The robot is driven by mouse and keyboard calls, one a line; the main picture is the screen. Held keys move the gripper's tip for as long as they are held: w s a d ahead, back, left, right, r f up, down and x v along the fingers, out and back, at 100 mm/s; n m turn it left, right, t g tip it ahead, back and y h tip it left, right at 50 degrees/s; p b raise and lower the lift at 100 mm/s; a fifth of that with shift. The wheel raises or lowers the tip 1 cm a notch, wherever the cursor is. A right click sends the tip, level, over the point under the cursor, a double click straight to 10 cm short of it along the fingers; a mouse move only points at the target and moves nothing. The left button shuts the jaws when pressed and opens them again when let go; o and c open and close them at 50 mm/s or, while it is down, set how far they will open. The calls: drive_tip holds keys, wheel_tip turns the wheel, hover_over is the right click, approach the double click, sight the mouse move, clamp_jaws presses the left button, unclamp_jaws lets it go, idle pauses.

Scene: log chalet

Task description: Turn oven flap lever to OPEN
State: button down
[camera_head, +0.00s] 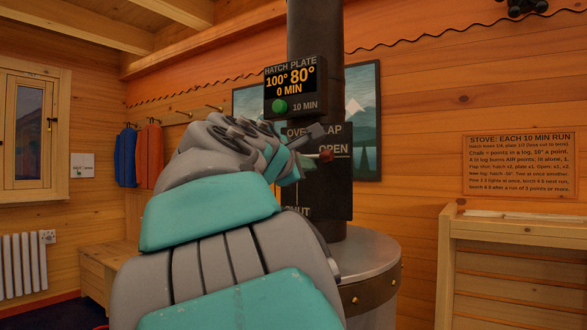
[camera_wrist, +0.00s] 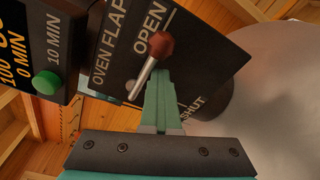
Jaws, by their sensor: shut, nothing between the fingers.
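The oven flap lever is a pale metal rod with a brown knob (camera_wrist: 160,44), on a black plate (camera_wrist: 205,65) lettered OVEN FLAP, OPEN and SHUT. In the wrist view the knob lies beside the word OPEN and the rod slants from its pivot towards it. In the head view the knob (camera_head: 326,155) is just under OPEN. My gripper (camera_wrist: 161,76) is shut and empty, its teal fingertips close beside the rod, below the knob. I cannot tell whether they touch. My arm hides part of the plate in the head view.
A hatch plate display (camera_head: 296,82) with a green button (camera_wrist: 47,83) is close to the plate. The dark flue (camera_head: 315,30) and round metal stove top (camera_head: 365,255) stand behind and below. A wooden cabinet (camera_head: 510,225) is at right.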

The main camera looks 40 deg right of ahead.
drive_tip(key=shift+s+r, duration=0.1)
drive_tip(key=shift+r, duration=0.25)
idle(0.3)
